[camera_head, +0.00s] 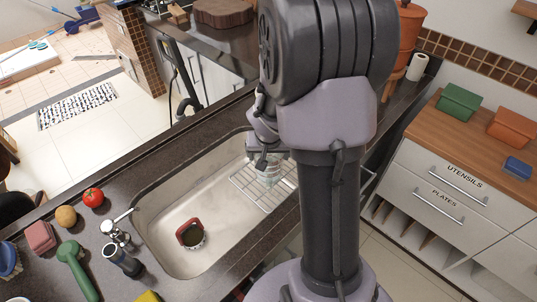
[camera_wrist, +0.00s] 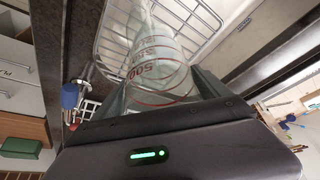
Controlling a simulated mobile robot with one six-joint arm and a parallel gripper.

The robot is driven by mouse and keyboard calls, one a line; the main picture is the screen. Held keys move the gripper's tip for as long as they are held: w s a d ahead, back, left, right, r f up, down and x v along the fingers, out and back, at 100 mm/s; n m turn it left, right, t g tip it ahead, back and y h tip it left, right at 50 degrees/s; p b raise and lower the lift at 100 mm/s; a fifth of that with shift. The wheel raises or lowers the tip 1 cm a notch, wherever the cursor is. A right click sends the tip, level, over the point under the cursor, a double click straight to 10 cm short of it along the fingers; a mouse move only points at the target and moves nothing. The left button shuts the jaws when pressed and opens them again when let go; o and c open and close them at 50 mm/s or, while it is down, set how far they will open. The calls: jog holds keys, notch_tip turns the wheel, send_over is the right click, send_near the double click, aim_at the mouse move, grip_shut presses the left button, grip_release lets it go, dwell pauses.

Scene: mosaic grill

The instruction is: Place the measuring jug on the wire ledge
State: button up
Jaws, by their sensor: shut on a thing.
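The measuring jug (camera_wrist: 155,62) is clear, with red rings and red figures, and fills the middle of the wrist view. My gripper (camera_wrist: 162,88) is shut on it, one finger on each side. In the head view my gripper (camera_head: 265,160) is over the right part of the sink, and the jug (camera_head: 269,174) shows small below it. The wire ledge (camera_head: 245,189) is a metal grid in the sink. It also shows behind the jug in the wrist view (camera_wrist: 112,32). I cannot tell whether the jug touches the grid.
The sink basin (camera_head: 160,212) has a red-rimmed dark item (camera_head: 191,234) in it. A tap (camera_head: 116,230), a tomato (camera_head: 93,197), a potato-like item (camera_head: 66,215) and a green tool (camera_head: 75,268) line its left side. A wooden counter (camera_head: 450,126) with boxes stands at right.

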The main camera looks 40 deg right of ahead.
jog(key=o, duration=1.5)
jog(key=shift+f, duration=0.1)
jog(key=shift+c, duration=0.2)
jog(key=p+v, duration=0.5)
jog(key=v, duration=0.7)
jog(key=shift+r, duration=0.35)
jog(key=s+a+r+n+y, duration=0.1)
jog(key=s+a+r, duration=0.3)
jog(key=a, duration=0.3)
jog(key=s+a+r+n+t+y, duration=0.1)
jog(key=s+a+r+y, duration=0.1)
jog(key=s+a+r, duration=0.3)
jog(key=s+a+r+n+t+y, duration=0.1)
jog(key=s+a+r, duration=0.3)
jog(key=a, duration=0.6)
jog(key=shift+s+r+y, duration=0.15)
jog(key=shift+s+y, duration=0.25)
jog(key=shift+s, duration=0.1)
